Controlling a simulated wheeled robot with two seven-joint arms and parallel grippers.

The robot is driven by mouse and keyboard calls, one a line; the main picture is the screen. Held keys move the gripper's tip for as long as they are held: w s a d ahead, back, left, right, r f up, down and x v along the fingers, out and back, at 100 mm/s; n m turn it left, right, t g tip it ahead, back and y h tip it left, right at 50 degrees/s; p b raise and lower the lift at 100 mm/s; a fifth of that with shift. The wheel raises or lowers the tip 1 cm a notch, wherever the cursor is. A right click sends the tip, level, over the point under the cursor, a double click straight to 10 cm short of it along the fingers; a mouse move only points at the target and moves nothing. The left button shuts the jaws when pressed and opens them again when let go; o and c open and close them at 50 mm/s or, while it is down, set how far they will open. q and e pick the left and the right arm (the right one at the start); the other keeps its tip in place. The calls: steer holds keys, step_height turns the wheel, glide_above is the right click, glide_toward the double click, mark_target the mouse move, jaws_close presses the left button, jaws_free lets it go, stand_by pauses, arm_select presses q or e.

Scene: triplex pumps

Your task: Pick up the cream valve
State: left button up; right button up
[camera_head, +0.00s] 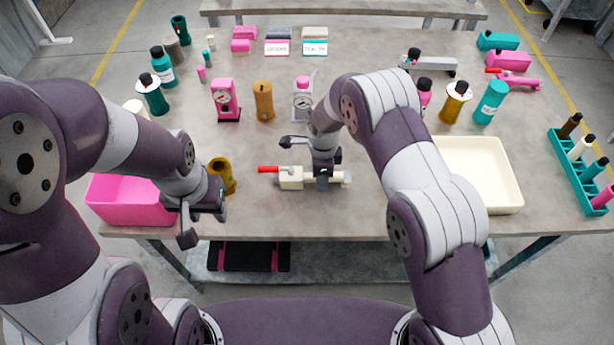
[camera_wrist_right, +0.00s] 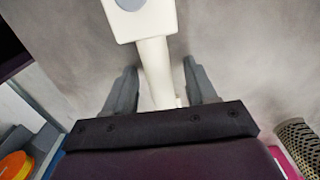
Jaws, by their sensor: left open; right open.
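The cream valve (camera_head: 292,181) with a red handle (camera_head: 268,169) lies on the table near its front edge, centre. My right gripper (camera_head: 309,164) is over the valve from above, open. In the right wrist view, the open fingers (camera_wrist_right: 161,85) stand on either side of the valve's cream pipe (camera_wrist_right: 154,65), with a visible gap on each side. The valve's blocky body shows at the top of that view. My left gripper (camera_head: 204,226) is open and empty at the front left edge of the table. The right gripper partly hides the valve in the head view.
A pink bin (camera_head: 130,210) stands front left and a cream bin (camera_head: 485,188) right. A brown fitting (camera_head: 222,175) stands by my left gripper. A pink gauge (camera_head: 226,99) and a brown cylinder (camera_head: 264,100) stand behind. A teal rack (camera_head: 573,180) is far right.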

jaws_close()
steer(key=shift+r, duration=0.1)
steer(key=shift+r, duration=0.3)
step_height(320, 180, up, 9)
steer(key=shift+r, duration=0.2)
steer(key=shift+f, duration=0.2)
steer(key=shift+f+b, duration=0.35)
steer(key=shift+f, duration=0.15)
steer(key=shift+f, duration=0.35)
